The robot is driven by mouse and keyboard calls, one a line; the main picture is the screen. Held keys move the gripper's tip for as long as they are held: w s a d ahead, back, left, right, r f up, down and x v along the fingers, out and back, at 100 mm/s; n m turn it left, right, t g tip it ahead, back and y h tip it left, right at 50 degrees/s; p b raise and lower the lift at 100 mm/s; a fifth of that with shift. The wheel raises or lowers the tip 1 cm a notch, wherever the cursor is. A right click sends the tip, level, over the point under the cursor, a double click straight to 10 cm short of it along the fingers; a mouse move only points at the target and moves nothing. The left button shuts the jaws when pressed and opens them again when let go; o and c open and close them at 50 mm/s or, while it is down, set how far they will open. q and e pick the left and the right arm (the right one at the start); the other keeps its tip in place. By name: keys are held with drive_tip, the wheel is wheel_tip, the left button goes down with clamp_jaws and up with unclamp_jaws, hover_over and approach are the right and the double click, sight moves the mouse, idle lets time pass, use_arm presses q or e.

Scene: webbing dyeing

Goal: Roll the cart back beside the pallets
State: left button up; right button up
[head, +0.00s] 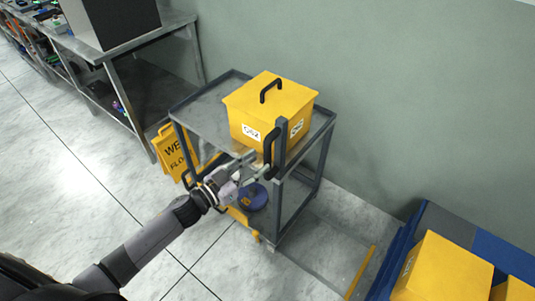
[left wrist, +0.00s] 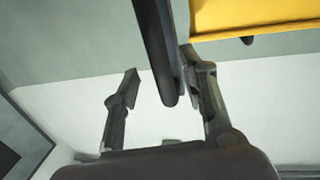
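The grey cart (head: 203,108) stands by the wall, with a lidded yellow box (head: 265,105) on its top shelf. A black upright handle (head: 268,148) is at the cart's near right corner. My left gripper (head: 252,162) is at that handle. In the left wrist view its fingers (left wrist: 155,88) are apart, with a dark bar (left wrist: 160,50), which looks like the handle, between them and close to the right finger. I cannot tell whether they touch. Blue pallets (head: 460,228) with yellow boxes (head: 443,270) are at the lower right. My right gripper is out of view.
A yellow wet-floor sign (head: 172,152) stands by the cart's left side. A steel table (head: 140,40) is at the upper left. A yellow floor line (head: 361,272) runs between cart and pallets. The tiled floor at the left is clear. A round blue item (head: 253,197) is on the cart's lower shelf.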

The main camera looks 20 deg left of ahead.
sight(267, 157)
use_arm(q)
drive_tip(key=x, duration=0.5)
drive_tip(key=shift+s, duration=0.1)
clamp_jaws()
idle(0.4)
idle(0.4)
